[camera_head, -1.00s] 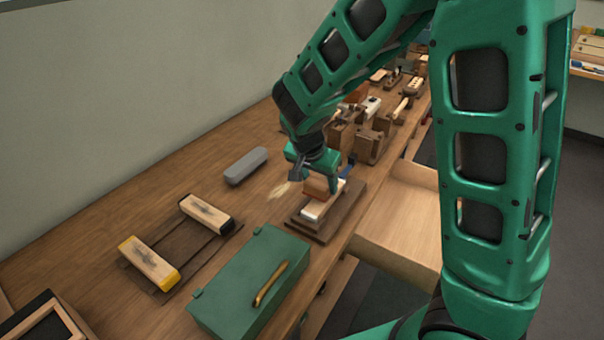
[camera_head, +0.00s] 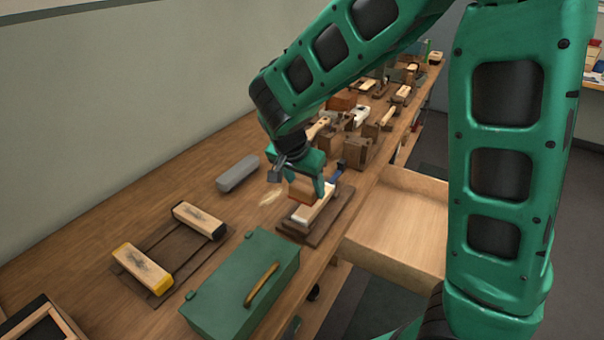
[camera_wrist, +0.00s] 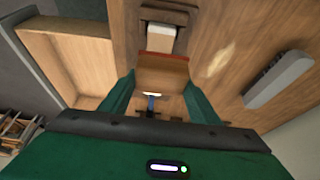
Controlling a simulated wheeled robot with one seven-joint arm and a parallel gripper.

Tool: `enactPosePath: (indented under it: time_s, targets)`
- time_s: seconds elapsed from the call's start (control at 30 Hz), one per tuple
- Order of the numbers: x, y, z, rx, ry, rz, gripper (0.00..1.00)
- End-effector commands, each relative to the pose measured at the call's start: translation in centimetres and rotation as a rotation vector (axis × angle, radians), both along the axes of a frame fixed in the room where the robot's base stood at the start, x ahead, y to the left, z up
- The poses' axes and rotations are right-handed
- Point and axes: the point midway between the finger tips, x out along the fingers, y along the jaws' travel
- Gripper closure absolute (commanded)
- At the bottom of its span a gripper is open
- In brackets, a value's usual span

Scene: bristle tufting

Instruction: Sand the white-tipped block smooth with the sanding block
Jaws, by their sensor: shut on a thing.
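My gripper (camera_head: 306,180) is shut on the sanding block (camera_head: 302,191), a tan wooden block with a red lower edge. The sanding block also shows between the fingers in the wrist view (camera_wrist: 162,75). The white-tipped block (camera_head: 314,212) lies in a dark brown stepped holder (camera_head: 325,232) near the bench's front edge. Its pale end shows past the sanding block in the wrist view (camera_wrist: 160,38). My gripper holds the sanding block over the white-tipped block, and I cannot tell whether the two touch. A blue part (camera_head: 337,173) is at the holder's far end.
A black-tipped block (camera_head: 199,219) and a yellow-tipped block (camera_head: 142,265) lie on a dark rack at left. A grey block (camera_head: 238,173) lies behind. A green toolbox (camera_head: 235,285) stands in front. An open drawer (camera_head: 400,225) juts out at right. Several tools crowd the bench beyond.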

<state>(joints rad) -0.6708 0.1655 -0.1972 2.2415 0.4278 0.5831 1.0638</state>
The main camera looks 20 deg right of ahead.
Motion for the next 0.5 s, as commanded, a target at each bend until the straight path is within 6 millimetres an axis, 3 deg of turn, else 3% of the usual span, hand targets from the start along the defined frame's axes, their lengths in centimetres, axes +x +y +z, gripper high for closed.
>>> enactPosePath:
  time_s: [0.5]
  targets:
    - [0.1,-1.1,3.9,0.001,-0.001,-0.016,0.68]
